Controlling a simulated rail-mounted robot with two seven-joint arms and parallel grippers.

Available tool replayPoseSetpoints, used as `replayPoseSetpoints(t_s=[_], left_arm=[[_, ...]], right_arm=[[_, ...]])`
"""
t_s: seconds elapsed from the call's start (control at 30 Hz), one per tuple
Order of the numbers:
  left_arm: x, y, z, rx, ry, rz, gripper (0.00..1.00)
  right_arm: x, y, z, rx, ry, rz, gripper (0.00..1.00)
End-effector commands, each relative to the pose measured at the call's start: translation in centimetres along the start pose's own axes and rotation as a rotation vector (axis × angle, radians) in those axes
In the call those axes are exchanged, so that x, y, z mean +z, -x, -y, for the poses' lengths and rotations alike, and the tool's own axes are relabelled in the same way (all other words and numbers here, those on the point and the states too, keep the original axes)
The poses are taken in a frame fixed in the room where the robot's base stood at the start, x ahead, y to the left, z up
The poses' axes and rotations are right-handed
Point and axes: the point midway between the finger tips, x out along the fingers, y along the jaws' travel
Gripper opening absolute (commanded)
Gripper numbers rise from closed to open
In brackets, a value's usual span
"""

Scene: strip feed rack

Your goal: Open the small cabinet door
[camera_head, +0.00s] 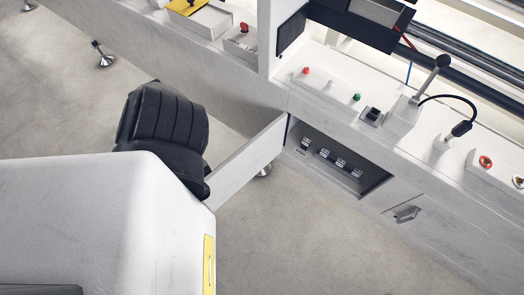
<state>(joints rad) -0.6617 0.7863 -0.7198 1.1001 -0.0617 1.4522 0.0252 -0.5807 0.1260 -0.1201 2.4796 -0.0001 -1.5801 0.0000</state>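The small cabinet door (250,160) is a white panel swung out from the left side of a cabinet opening in the machine's front. The cabinet opening (372,187) shows a dark interior with a row of several small switch-like parts (340,162) inside. Neither gripper can be made out. Any contact at the door's hidden outer end cannot be seen.
A closed panel with a metal handle (407,214) lies right of the opening. Above are a ball-topped lever (443,62), a red button (306,70) and a green button (356,97). A black ribbed shape and the white shape crowd the left. The floor (300,245) below is clear.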

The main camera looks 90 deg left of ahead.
Motion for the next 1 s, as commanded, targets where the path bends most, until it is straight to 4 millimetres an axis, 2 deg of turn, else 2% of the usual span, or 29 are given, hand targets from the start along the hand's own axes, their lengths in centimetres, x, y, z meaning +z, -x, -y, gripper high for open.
replayPoseSetpoints(t_s=[0.37, 0.4, 0.6, 0.87, 1.0], left_arm=[[0.0, 0.1, 0.0, 0.002, 0.0, 0.0, 0.0], [0.0, 0.1, 0.0, 0.002, 0.0, 0.0, 0.16], [0.0, 0.1, 0.0, 0.001, 0.0, 0.001, 0.35], [0.0, 0.1, 0.0, 0.001, -0.001, 0.001, 0.37], [0.1, 1.1, 0.0, 0.001, -0.001, 0.004, 0.37]], right_arm=[[-0.1, 0.0, 0.2, -0.005, -0.006, -0.001, 0.43], [-0.1, 0.0, 0.2, -0.005, -0.007, -0.001, 0.43], [-0.1, 0.0, 0.3, -0.007, -0.009, -0.002, 0.43], [-0.1, 0.0, 0.3, -0.007, -0.009, -0.002, 0.43], [-0.1, 0.0, 0.2, -0.006, -0.007, -0.002, 0.43]])
